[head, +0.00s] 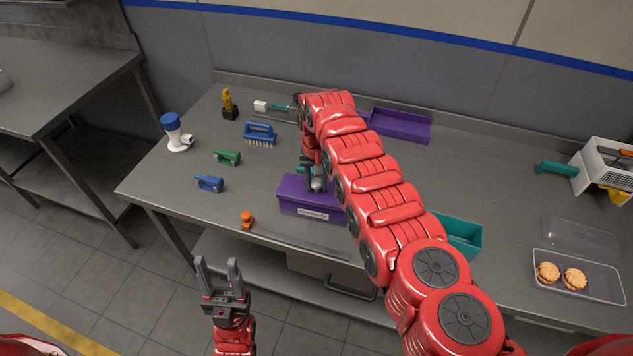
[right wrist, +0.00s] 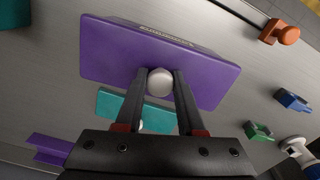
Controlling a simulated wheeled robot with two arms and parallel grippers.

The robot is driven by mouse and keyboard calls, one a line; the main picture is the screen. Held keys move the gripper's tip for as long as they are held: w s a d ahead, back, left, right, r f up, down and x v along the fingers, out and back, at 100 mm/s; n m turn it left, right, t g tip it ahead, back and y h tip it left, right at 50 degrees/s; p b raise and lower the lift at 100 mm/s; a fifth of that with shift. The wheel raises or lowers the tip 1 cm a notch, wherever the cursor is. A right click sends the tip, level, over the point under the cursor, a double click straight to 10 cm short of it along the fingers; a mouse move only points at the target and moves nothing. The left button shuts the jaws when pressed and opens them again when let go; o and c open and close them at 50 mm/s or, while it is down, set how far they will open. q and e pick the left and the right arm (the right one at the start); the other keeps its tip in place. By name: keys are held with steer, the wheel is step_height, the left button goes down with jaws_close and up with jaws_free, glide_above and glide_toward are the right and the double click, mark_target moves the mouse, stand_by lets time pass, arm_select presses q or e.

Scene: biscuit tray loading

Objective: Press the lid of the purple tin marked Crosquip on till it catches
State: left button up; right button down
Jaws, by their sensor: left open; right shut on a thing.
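The purple tin (head: 311,211) stands near the front edge of the table, with a pale label on its front too small to read surely. Its purple lid (head: 292,187) lies on top; I cannot tell whether a gap remains under it. My right gripper (head: 316,182) points down and is shut on the pale round knob (right wrist: 160,82) of the lid. The lid also shows in the right wrist view (right wrist: 110,50). My right arm hides the tin's right end in the head view. My left gripper (head: 220,268) is open and empty, in front of the table over the floor.
A teal container (head: 463,234) stands right of my arm, and a purple tray (head: 400,125) behind. A teal piece (right wrist: 112,103) lies close behind the tin. An orange-handled tool (head: 247,220), blue (head: 209,183) and green (head: 227,158) tools lie left. A clear tray (head: 590,290) holds biscuits.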

steer(key=shift+f+b, duration=0.4)
steer(key=shift+f, duration=0.05)
stand_by(0.5)
jaws_free()
stand_by(0.3)
steer(key=shift+r, duration=0.15)
steer(key=shift+r+p, duration=1.05)
steer(key=shift+r, duration=0.05)
steer(key=shift+r+p, duration=0.65)
steer(key=shift+r, duration=0.45)
steer(key=shift+r+p, duration=0.4)
steer(key=shift+r, duration=0.8)
